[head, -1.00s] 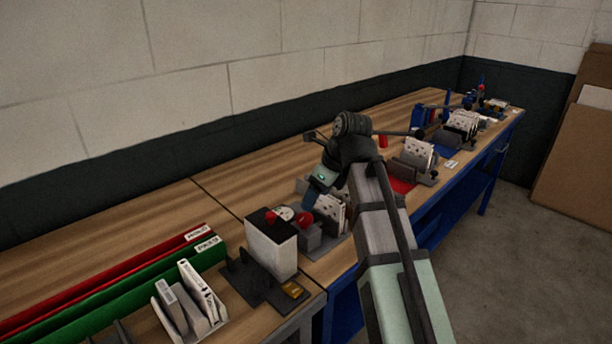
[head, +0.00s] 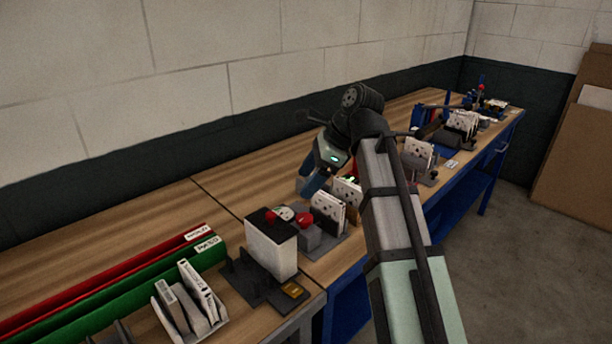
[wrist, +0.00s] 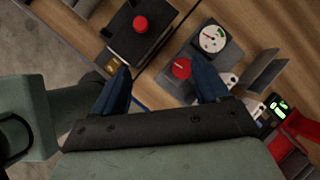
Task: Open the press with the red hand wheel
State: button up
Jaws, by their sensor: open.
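A grey block with a white dial gauge and a red round knob (head: 304,220) stands on the near part of the bench. In the wrist view the red knob (wrist: 181,68) lies between the fingers, nearer the right one, beside the gauge (wrist: 212,39). A white box with a black top (head: 271,245) and another red knob stands just left of it. A small blue stand with a red top (head: 481,88) is at the far bench end. I cannot tell which is the press. My gripper (wrist: 163,73) is open and empty, above the grey block and apart from it.
White perforated plates (head: 328,212) stand in a rack just right of the grey block. Green (head: 110,280) and red (head: 100,275) long bins lie at the left. A grey holder with white items (head: 190,300) is at the front.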

jog(key=shift+a+r+n+g+y, duration=0.1)
jog(key=shift+a+n+g+y, duration=0.25)
jog(key=shift+n, duration=0.25)
jog(key=m, duration=0.3)
send_near(304, 217)
jog(key=s+d+r, duration=0.2)
jog(key=s+d, duration=0.2)
jog(key=d, duration=0.3)
jog(key=w+a+f, duration=0.1)
jog(key=a+f, duration=0.2)
jog(key=w+a+f+m+t+y, duration=0.1)
jog(key=a+f, duration=0.2)
jog(key=a, duration=0.1)
jog(key=w+a+f+t+y, duration=0.1)
jog(key=a+f, duration=0.2)
jog(key=a, duration=0.1)
jog(key=shift+w+a+m, duration=0.25)
jog(key=shift+w+m, duration=0.05)
jog(key=shift+m, duration=0.1)
jog(key=shift+c, duration=0.4)
